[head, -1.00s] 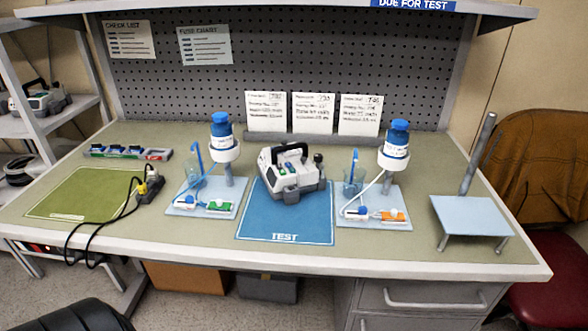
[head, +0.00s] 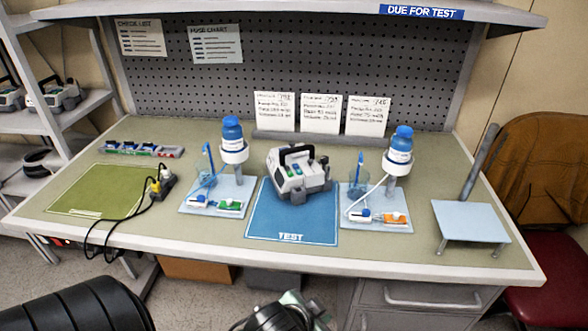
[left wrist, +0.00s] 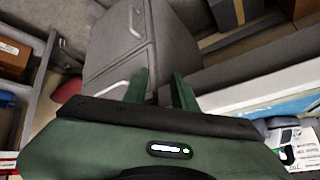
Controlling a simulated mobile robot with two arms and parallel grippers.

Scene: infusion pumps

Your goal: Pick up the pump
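The pump (head: 297,177) is a white and grey unit with a black top handle and coloured front keys. It stands upright on the rear part of the blue TEST mat (head: 290,225) on the bench. My left gripper (left wrist: 156,78) shows in the left wrist view with two green fingers apart and nothing between them. It is in front of the bench near the grey drawer cabinet (left wrist: 122,45), away from the pump. Part of my own arm shows at the bottom of the head view, fingers not visible. My right gripper is not in view.
Two stands with blue-capped bottles (head: 232,140) (head: 399,150) flank the mat closely on light blue bases. A small raised platform (head: 470,220) is at right. Similar pumps sit on the left shelf.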

